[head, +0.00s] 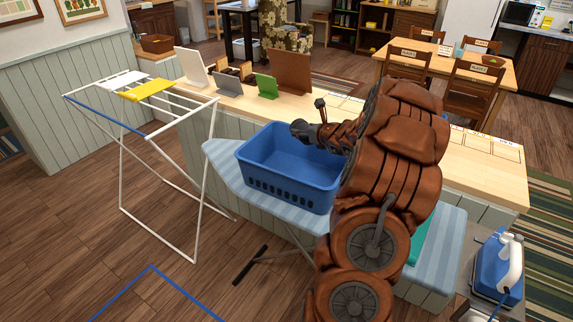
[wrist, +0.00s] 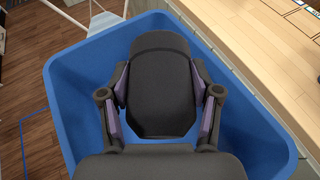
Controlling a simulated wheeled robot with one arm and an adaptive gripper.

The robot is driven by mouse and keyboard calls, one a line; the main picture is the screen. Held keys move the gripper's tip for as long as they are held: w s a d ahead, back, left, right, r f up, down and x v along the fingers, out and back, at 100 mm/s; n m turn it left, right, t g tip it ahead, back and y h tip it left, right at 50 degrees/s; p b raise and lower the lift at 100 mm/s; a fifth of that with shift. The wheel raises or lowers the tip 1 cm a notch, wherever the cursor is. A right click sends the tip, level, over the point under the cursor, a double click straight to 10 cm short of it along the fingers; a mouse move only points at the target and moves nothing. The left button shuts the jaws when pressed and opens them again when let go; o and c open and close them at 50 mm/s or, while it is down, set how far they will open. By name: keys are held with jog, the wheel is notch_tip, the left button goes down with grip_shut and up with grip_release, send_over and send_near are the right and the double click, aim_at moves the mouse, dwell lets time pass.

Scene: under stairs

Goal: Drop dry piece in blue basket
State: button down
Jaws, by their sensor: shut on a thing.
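The blue basket (head: 290,172) stands upright on a striped ironing board, its near side pierced with slots. My gripper (head: 305,131) is at the basket's far right, over its opening, at the end of my brown arm. In the wrist view the blue basket (wrist: 75,120) surrounds my gripper (wrist: 160,100) on the sides shown. A yellow piece (head: 146,89) and a white piece (head: 118,81) lie over the drying rack (head: 185,110).
The ironing board (head: 225,165) runs beside a wooden counter (head: 480,165). Several tablets or boards stand on the counter's far end, including a green one (head: 266,86). A blue iron (head: 495,265) stands at the lower right. Open floor (head: 60,220) lies to the left.

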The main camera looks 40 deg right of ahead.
jog(key=shift+d+f, duration=0.2)
jog(key=shift+f, duration=0.2)
jog(key=shift+w+a+f+b, duration=0.15)
jog(key=shift+f+b, duration=0.55)
jog(key=shift+f, duration=0.6)
jog(key=shift+w+a+f+b, duration=0.1)
jog(key=shift+f+b, duration=0.6)
jog(key=shift+f, duration=0.6)
jog(key=shift+c, duration=0.8)
grip_release()
jog(key=shift+s+r, duration=0.1)
jog(key=v, duration=1.2)
